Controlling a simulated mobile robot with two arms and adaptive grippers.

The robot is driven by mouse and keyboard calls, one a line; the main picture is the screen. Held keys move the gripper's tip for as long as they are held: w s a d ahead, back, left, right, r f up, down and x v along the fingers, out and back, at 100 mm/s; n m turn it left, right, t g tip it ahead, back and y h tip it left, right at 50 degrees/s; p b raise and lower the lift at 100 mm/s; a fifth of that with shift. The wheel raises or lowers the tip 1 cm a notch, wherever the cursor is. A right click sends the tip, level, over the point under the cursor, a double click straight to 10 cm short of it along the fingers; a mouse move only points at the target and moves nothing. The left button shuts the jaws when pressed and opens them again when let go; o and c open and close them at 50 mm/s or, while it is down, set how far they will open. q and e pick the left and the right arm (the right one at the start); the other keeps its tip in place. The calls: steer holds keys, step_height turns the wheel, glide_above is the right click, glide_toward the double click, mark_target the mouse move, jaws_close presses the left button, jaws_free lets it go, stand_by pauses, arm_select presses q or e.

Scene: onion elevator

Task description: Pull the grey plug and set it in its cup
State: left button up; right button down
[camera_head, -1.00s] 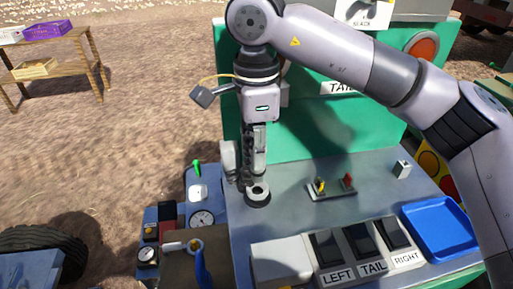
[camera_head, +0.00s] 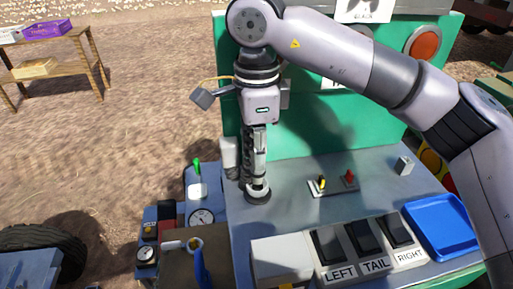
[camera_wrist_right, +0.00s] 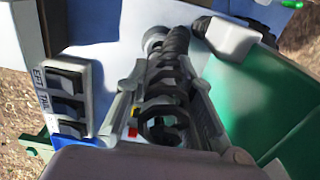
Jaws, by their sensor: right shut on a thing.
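My left gripper is not in view.
A small plate with a yellow piece (camera_head: 320,184) and a red piece (camera_head: 348,176) lies right of the cup. A green wall (camera_head: 310,125) stands behind.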

steer(key=shift+f+b, duration=1.2)
stand_by(0.7)
steer(key=shift+f+b, duration=0.3)
steer(key=shift+f, duration=0.25)
steer(key=c, duration=1.3)
jaws_free()
steer(key=o, duration=0.4)
steer(key=shift+r, duration=0.1)
